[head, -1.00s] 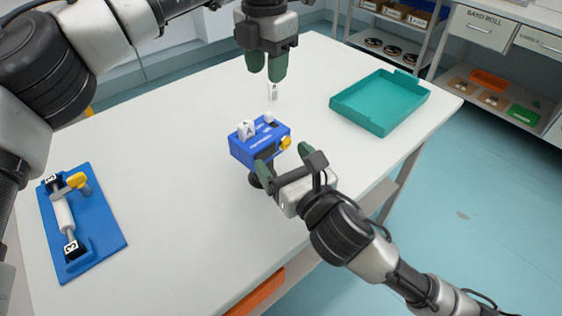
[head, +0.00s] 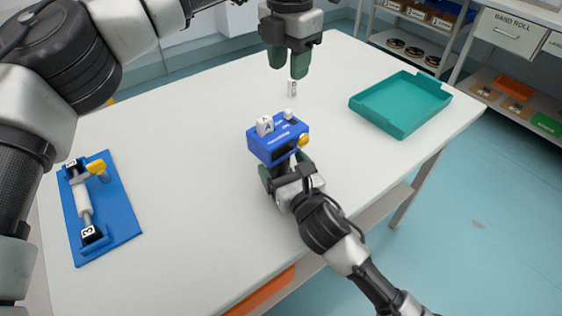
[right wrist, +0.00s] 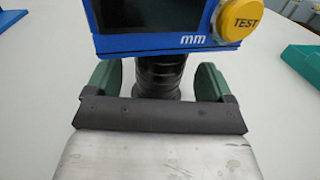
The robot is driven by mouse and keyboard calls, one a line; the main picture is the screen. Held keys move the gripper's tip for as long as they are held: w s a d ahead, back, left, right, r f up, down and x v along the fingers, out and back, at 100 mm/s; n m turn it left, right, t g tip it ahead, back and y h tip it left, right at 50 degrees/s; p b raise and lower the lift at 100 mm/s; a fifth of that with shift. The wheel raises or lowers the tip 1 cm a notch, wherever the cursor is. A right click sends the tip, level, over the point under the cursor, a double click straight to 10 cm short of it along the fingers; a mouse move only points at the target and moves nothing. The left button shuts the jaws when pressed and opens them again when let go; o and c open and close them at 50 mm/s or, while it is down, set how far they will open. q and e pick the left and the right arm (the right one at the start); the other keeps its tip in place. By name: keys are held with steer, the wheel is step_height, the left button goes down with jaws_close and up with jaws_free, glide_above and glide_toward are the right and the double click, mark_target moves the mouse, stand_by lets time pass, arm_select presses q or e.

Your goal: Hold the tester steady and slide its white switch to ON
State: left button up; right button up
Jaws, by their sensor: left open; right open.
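The tester is a blue box (head: 265,150) on a black stem (right wrist: 160,75). A white block marked A (head: 265,126) and a small white knob (head: 290,115), which looks like the switch, stand on its top. I cannot read the switch's position. A yellow TEST button (head: 304,141) is on its front, also large in the right wrist view (right wrist: 242,20). My right gripper (head: 285,169) is open below the box. Its fingers (right wrist: 157,82) stand either side of the stem, with gaps. My left gripper (head: 289,68) is open and empty above the table, behind the tester.
A small white labelled block (head: 292,89) is just below my left fingertips. A teal tray (head: 400,125) is at the right of the white table (head: 190,180). A blue stand with a roller (head: 120,210) is at the left. Shelves and drawers stand behind at the right.

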steer(key=shift+w+a, duration=0.25)
steer(key=shift+w, duration=0.3)
